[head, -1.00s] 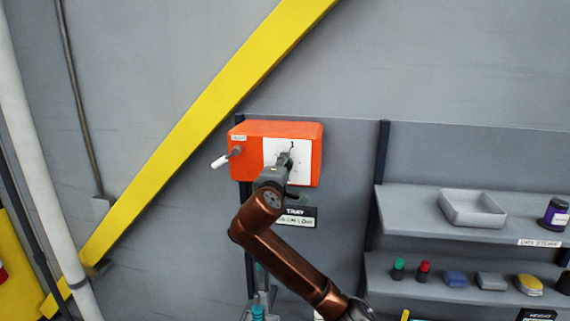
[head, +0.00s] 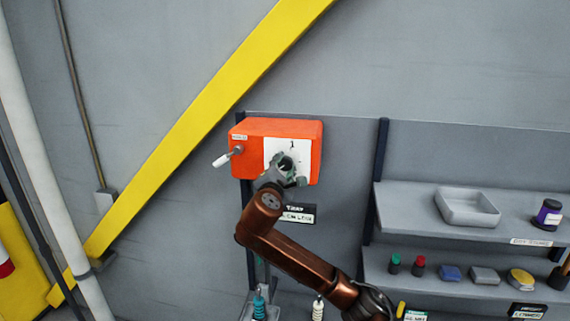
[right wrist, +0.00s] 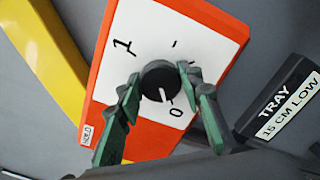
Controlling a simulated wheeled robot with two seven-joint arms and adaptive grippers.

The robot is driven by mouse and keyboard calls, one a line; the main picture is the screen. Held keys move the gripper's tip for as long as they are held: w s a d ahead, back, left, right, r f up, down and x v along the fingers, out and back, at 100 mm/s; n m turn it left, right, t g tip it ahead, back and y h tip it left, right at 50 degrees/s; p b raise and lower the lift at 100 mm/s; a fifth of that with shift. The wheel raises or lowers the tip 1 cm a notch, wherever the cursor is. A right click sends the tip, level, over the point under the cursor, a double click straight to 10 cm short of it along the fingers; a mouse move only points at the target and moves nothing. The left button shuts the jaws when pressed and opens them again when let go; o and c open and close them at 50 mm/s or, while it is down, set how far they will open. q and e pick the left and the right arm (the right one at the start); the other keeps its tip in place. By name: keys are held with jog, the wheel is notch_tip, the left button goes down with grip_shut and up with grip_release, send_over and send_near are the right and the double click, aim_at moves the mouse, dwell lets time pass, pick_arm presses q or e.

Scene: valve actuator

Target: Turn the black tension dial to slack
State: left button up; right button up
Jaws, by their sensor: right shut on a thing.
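The black dial (right wrist: 158,80) sits on a white plate (right wrist: 190,28) on the front of an orange box (head: 250,131). The plate carries a 1, a 0 and short tick marks. A white line on the dial's lower part points roughly toward the 0. My right gripper (right wrist: 160,84) is shut on the dial, a green-grey finger on each side. In the head view my right gripper (head: 288,168) covers most of the dial and the lower plate. My left gripper is not in view.
A crank with a white handle (head: 221,160) sticks out from the box's left side. A black tray sign (head: 298,214) hangs below the box. Shelves with a grey tray (head: 470,207) and small parts stand to the right. A yellow beam (head: 190,135) crosses the wall.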

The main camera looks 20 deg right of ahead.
jog(key=shift+f, duration=0.2)
jog(key=o, duration=1.2)
jog(key=shift+a+r, duration=0.1)
jog(key=shift+c, duration=0.2)
jog(key=shift+s, duration=0.1)
jog(key=v, duration=1.1)
jog(key=shift+s+a, duration=0.25)
jog(key=shift+s, duration=0.05)
